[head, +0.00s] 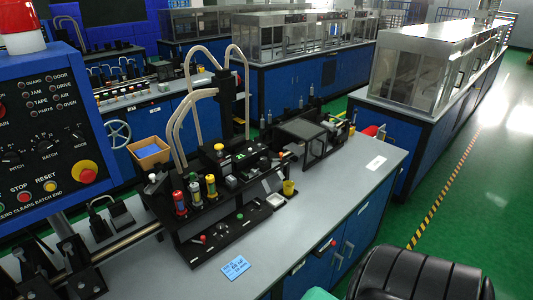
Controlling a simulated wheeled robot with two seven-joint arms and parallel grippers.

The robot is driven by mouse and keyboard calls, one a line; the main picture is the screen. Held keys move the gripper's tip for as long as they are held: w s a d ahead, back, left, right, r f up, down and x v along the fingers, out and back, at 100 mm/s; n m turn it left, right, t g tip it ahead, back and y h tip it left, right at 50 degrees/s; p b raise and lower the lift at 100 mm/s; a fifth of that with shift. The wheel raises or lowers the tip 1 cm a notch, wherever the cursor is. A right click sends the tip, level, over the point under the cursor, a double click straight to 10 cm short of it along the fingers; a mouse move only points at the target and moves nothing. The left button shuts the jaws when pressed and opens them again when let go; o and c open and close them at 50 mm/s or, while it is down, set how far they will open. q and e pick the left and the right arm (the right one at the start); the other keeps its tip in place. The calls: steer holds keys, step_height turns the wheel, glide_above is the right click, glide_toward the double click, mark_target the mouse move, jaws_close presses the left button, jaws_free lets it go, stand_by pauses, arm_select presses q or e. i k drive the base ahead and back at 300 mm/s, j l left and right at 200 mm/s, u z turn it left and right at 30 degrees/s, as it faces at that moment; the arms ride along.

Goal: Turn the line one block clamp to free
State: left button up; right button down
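A black machine rig (215,227) stands on the grey bench top (320,196). It carries red, green and yellow cylinders (195,194), small knobs and pale curved tubes (178,135). Black lever-like fittings (72,250) sit along a metal rail at the lower left, beside the blue control panel (50,130). Any of these small fittings may include the line one block clamp; I cannot tell which one it is or how it is turned. Neither of my grippers shows in the head view.
A black ribbed seat back (420,275) stands at the lower right. A blue card (235,267) lies near the bench's front edge. A blue cabinet with a clear cover (425,65) stands behind. The green floor at right is open, with a yellow-black stripe (440,190).

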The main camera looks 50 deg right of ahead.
mark_target(258, 205)
steer(key=z, duration=1.85)
steer(key=k, duration=0.1)
